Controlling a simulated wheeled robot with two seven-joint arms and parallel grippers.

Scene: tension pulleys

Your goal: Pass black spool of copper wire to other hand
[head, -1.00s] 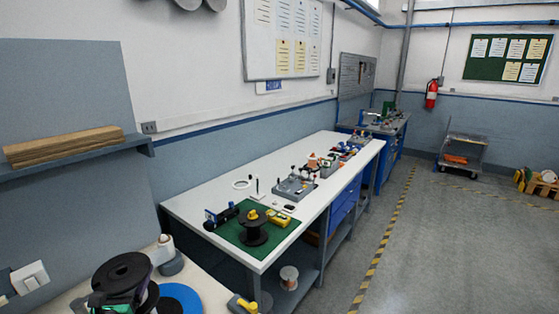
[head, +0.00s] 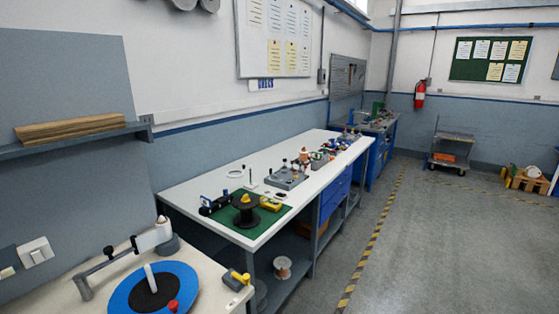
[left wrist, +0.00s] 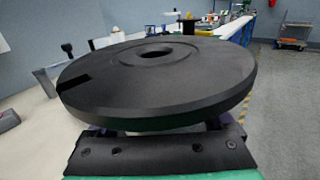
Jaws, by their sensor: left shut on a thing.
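A black spool (left wrist: 155,85) fills the middle of the left wrist view, its round flange and centre hole facing up. The wire on it is hidden under the flange. My left gripper (left wrist: 160,128) is shut on the spool from the near side, and its dark bracket shows below the flange. The head view shows neither this spool nor my left gripper. My right gripper is in no view. Another black spool (head: 246,216) stands on the green mat on the far bench, apart from my gripper.
A blue disc (head: 190,291) with a black centre and white upright pin lies on the near table (head: 222,281), beside a grey-and-white arm device (head: 151,238). A yellow-handled tool (head: 239,277) is at the table's corner. The white bench (head: 197,184) runs behind; the floor (head: 440,240) at right is clear.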

